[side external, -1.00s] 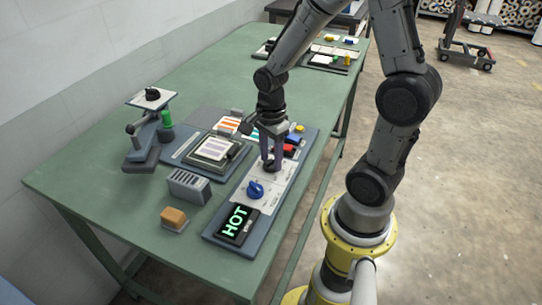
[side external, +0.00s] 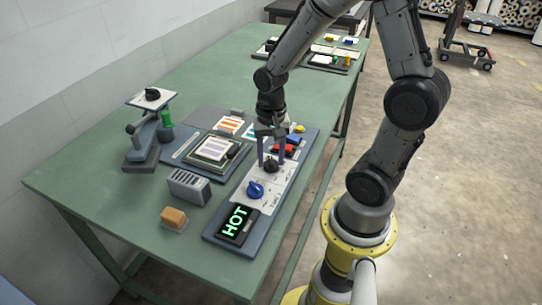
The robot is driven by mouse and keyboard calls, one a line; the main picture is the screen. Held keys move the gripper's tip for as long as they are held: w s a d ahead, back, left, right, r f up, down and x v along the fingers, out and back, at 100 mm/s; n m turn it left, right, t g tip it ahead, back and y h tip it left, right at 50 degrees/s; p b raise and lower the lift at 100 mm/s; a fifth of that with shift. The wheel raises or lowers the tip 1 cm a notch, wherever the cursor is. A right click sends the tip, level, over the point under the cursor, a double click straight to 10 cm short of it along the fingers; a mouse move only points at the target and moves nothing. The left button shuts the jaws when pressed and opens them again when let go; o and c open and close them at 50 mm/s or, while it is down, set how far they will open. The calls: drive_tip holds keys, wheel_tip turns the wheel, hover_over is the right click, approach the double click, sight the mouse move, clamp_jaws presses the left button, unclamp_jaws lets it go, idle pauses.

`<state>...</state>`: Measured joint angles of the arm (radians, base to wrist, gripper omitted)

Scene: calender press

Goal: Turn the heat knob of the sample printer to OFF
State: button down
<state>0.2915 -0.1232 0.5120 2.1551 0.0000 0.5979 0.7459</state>
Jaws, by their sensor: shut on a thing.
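The sample printer's control panel (side external: 284,187) is a long light plate on a dark base at the table's right edge. A display (side external: 237,222) at its near end reads HOT in green. A blue knob (side external: 255,190) stands just behind the display. A black knob (side external: 270,168) stands farther back on the plate. My gripper (side external: 271,164) points down with one finger on each side of the black knob and is shut on it. The labels are too small to read, so I cannot tell by lettering which knob is for heat.
Red and blue blocks (side external: 291,144) and a yellow button (side external: 299,128) sit behind my gripper. Left of the panel are a sample plate (side external: 214,149), a grey ribbed block (side external: 188,186) and an orange block (side external: 174,217). The green table's (side external: 110,195) near left is clear.

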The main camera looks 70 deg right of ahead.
sight(270, 160)
drive_tip(key=n, duration=0.6)
drive_tip(key=shift+n, duration=0.3)
drive_tip(key=n, duration=0.5)
drive_tip(key=shift+n, duration=0.3)
drive_tip(key=shift+c, duration=1.6)
unclamp_jaws()
wheel_tip(270, 160, up, 14)
drive_tip(key=shift+a, duration=0.1)
